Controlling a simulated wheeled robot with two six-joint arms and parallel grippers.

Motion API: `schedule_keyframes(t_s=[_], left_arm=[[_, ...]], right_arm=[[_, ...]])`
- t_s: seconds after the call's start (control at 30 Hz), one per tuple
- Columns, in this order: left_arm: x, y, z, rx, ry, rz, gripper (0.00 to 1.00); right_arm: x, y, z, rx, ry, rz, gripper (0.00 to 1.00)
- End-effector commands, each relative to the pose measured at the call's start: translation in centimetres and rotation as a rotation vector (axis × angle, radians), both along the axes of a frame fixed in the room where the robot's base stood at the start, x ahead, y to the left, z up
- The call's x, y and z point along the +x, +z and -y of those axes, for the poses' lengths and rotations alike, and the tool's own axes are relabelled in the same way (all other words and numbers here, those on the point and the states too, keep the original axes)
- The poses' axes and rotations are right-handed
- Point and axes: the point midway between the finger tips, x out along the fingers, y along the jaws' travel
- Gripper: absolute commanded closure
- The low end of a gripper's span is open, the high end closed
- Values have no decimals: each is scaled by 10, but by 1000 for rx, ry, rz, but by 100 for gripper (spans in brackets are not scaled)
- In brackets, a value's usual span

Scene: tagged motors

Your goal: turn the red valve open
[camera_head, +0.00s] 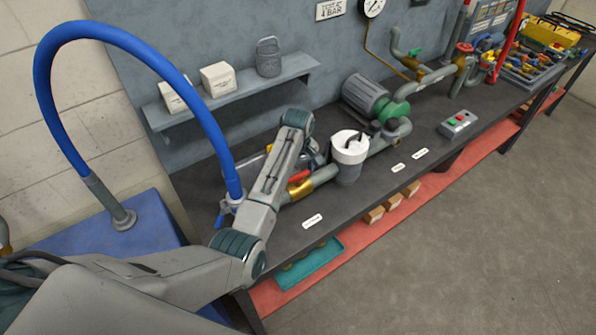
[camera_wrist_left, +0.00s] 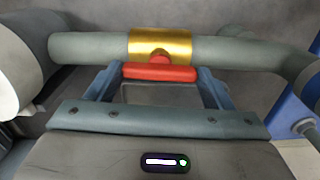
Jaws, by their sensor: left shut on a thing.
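The red valve handle (camera_wrist_left: 160,73) is a short bar on a brass valve body (camera_wrist_left: 160,46) set in a grey-green pipe. In the left wrist view the bar lies roughly along the pipe. My left gripper (camera_wrist_left: 158,80) has one blue-grey finger at each end of the bar and is shut on it. In the head view the red handle (camera_head: 299,177) shows just above the brass body (camera_head: 299,190), partly covered by my left arm and hand. My right gripper is in neither view.
A white-topped strainer (camera_head: 350,150) stands on the pipe just right of the valve. A blue hose (camera_head: 185,80) arches over my left arm. A wall shelf (camera_head: 235,95) hangs behind. The bench's front strip holds white labels (camera_head: 312,221) and is otherwise fairly clear.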

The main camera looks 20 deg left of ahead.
Motion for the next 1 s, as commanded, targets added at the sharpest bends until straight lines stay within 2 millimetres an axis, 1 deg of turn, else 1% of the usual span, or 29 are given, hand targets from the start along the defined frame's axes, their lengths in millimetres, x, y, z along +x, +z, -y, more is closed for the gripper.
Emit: schedule_keyframes(t_s=[0.27, 0.67, 0.7, 0.77, 0.8, 1.0], left_arm=[[1, 0, 0, -1, 61, 2, 48], [1, 0, 0, 1, 68, 2, 48], [0, 0, 0, 1, 68, 2, 24], [0, 0, 0, 0, 68, 1, 12], [0, 0, 0, 0, 68, 1, 4], [0, 0, 0, 1, 67, 1, 4]], right_arm=[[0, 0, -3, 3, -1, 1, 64], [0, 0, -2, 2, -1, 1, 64], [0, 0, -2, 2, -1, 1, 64], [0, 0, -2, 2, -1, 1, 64], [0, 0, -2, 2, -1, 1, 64], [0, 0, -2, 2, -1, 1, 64]])
